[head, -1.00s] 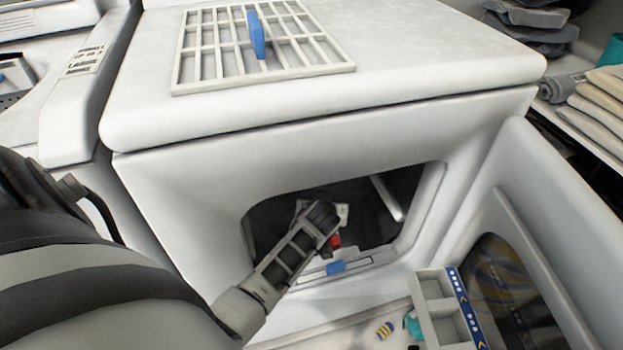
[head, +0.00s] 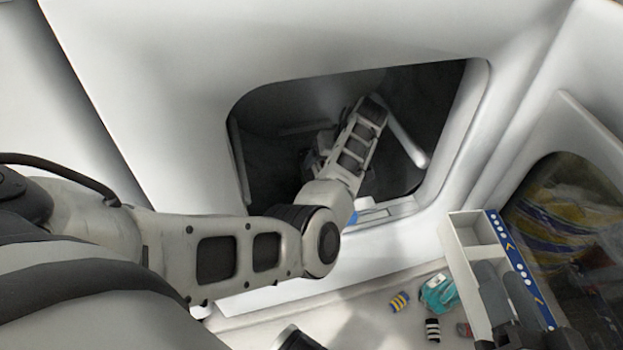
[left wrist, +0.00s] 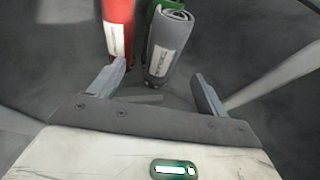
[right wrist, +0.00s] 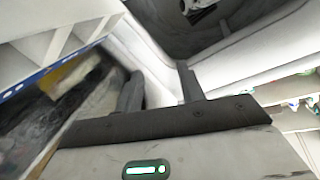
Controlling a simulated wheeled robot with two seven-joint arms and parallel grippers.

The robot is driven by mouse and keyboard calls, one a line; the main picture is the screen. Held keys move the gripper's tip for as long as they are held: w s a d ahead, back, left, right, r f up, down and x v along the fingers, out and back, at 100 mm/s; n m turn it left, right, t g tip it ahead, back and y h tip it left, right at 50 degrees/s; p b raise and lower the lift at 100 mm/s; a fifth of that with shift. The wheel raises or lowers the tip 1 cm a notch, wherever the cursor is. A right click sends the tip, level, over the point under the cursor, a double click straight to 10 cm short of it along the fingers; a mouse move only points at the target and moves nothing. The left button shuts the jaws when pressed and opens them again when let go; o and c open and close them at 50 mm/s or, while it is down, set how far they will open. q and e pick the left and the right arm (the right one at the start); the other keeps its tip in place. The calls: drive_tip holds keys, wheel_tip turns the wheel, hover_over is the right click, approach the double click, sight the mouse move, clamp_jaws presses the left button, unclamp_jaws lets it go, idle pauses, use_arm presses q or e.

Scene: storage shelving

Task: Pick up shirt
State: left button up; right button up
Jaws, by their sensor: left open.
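A grey rolled cloth with a white label, which looks like the shirt (left wrist: 172,35), stands in the left wrist view inside a dark compartment. My left gripper (left wrist: 160,78) is open, and the roll's near end shows between its fingers. I cannot tell whether they touch it. In the head view my left arm reaches into the compartment opening, and its gripper is mostly hidden there. My right gripper (head: 507,292) is open and empty outside, beside a white divided tray (head: 462,222). Its spread fingers show in the right wrist view (right wrist: 158,85).
A red cylinder (left wrist: 117,30) stands left of the roll, with a green item (left wrist: 152,12) behind. The white cabinet front (head: 170,80) frames the opening. Small striped rolls (head: 400,301) and a teal item (head: 438,293) lie below. A dark window panel (head: 570,215) is at right.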

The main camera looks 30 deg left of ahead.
sight(316, 170)
use_arm(q)
drive_tip(key=shift+b+x, duration=0.3)
drive_tip(key=shift+x, duration=0.8)
drive_tip(key=shift+a+f+b, duration=0.25)
drive_tip(key=shift+f+b, duration=0.05)
drive_tip(key=shift+f, duration=0.1)
drive_tip(key=b+x, duration=0.2)
drive_tip(key=x, duration=0.2)
drive_tip(key=shift+a+b, duration=0.3)
drive_tip(key=shift+b, duration=0.1)
drive_tip(key=shift+a+f, duration=0.1)
drive_tip(key=c, duration=1.1)
drive_tip(key=shift+c, duration=0.3)
use_arm(e)
wheel_tip(316, 170, up, 7)
drive_tip(key=w+n+t+y, duration=0.2)
drive_tip(key=n+t, duration=0.2)
drive_tip(key=shift+w+d+n+y, duration=0.15)
drive_tip(key=shift+d+n+y, duration=0.25)
